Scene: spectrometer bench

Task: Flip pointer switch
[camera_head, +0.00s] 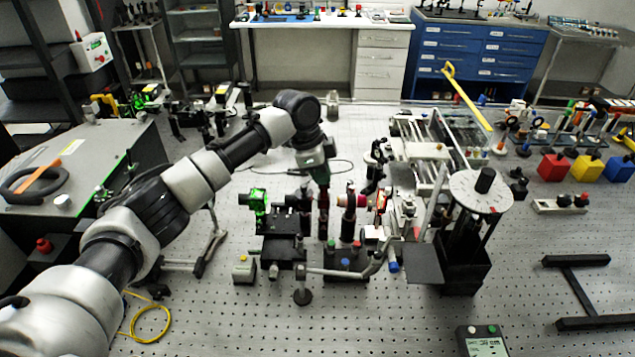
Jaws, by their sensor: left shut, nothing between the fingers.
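My left arm reaches in from the left, and its gripper (323,208) points down over the middle of the optical bench. The fingers look closed together and hold nothing. They are among the dark mounts, to the right of a bright green part (258,202) on a black stage and left of a ring-shaped mount (349,212). I cannot tell for sure which part is the pointer switch; a small grey box (244,269) with a knob stands at the front left of the stage. Contact at the fingertips cannot be made out. My right gripper is not in view.
A white dial (481,190) with a black knob stands on a tall black stand to the right. A grey box with a display (483,340) is at the front. Red, yellow and blue blocks (585,168) sit at the right. The front perforated bench top is mostly clear.

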